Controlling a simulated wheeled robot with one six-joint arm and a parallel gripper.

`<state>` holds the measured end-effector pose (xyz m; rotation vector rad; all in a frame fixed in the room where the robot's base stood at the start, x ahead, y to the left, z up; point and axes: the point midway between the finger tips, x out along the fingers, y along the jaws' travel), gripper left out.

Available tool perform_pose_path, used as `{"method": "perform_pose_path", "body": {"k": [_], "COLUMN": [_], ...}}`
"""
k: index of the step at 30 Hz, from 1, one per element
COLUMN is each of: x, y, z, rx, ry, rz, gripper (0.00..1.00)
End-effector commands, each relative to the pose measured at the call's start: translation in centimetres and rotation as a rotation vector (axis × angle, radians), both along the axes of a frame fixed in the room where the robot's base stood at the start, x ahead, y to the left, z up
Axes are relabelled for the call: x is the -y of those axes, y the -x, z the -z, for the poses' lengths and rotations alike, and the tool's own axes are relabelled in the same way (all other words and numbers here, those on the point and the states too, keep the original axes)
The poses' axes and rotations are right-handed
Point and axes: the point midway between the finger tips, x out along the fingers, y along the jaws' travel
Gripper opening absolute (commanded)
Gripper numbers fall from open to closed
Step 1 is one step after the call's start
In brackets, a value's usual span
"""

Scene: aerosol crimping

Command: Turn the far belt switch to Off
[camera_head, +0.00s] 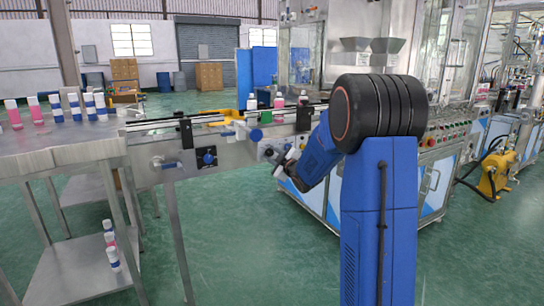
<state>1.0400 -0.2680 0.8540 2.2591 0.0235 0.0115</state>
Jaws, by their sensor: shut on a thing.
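The conveyor belt (225,130) runs from the steel table toward the machine. A near switch with a dark blue knob (207,157) sits on a plate on its side. My gripper (272,158) is farther along the same side, small and partly hidden by my blue forearm. It is shut at the place of the far belt switch and appears to hold its knob. The far switch is mostly hidden, and its setting cannot be read. A round blue knob (256,135) shows just above and left of my gripper.
Bottles with pink or blue-and-white bodies (58,108) stand on the steel table (70,152). Several more bottles (112,250) are on its lower shelf. The crimping machine (435,165) stands behind my arm at the right. Green floor (240,240) is clear in front of the conveyor.

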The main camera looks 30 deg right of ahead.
Motion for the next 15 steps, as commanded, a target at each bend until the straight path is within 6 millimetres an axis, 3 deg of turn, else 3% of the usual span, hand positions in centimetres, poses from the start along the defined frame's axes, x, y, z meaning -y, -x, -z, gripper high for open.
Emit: {"method": "perform_pose_path", "body": {"k": [12,13,15], "x": [-0.06,-0.06,-0.06], "y": [0.03,0.03,0.02], "z": [0.09,0.09,0.08], "rx": [-0.001,-0.001,-0.001], "ry": [0.006,0.006,0.006], "rz": [-0.001,-0.001,-0.001], "gripper": [0.05,0.35,0.46]}}
